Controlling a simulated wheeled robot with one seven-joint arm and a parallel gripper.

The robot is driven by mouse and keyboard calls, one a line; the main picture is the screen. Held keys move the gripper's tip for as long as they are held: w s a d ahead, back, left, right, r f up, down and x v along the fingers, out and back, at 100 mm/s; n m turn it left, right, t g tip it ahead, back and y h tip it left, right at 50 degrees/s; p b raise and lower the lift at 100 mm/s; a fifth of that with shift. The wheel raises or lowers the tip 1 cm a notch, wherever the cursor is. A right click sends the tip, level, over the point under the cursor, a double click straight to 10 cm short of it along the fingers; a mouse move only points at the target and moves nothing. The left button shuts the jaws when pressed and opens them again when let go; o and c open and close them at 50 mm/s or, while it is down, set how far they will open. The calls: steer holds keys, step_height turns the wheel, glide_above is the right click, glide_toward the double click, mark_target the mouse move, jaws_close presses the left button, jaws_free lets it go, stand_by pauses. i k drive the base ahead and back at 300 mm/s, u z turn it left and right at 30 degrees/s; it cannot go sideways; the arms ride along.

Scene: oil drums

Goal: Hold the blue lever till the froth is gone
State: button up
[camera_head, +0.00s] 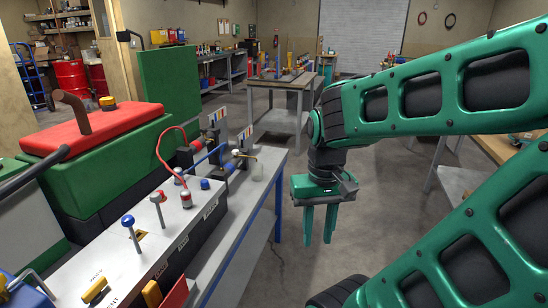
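A lever with a blue ball knob (128,220) stands on the pale top of a control box at the lower left, leaning slightly. A lever with a grey knob (156,198) stands beside it. A small clear vessel (258,173) is on the grey bench; I cannot make out any froth in it. My gripper (318,238) hangs over the floor to the right of the bench, fingers pointing down with a gap between them. It is open and empty, well apart from the blue lever.
The control box (195,212) sits on the grey bench (240,222). A red-topped green machine (92,130) stands behind it. A red hose (160,138) arches over the box near a small blue cap (205,184). Open floor lies right of the bench.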

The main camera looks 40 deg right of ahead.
mark_target(128, 221)
steer(key=z, duration=0.75)
steer(key=k, duration=1.85)
steer(key=u, duration=0.65)
steer(key=i, duration=1)
steer(key=z, duration=0.05)
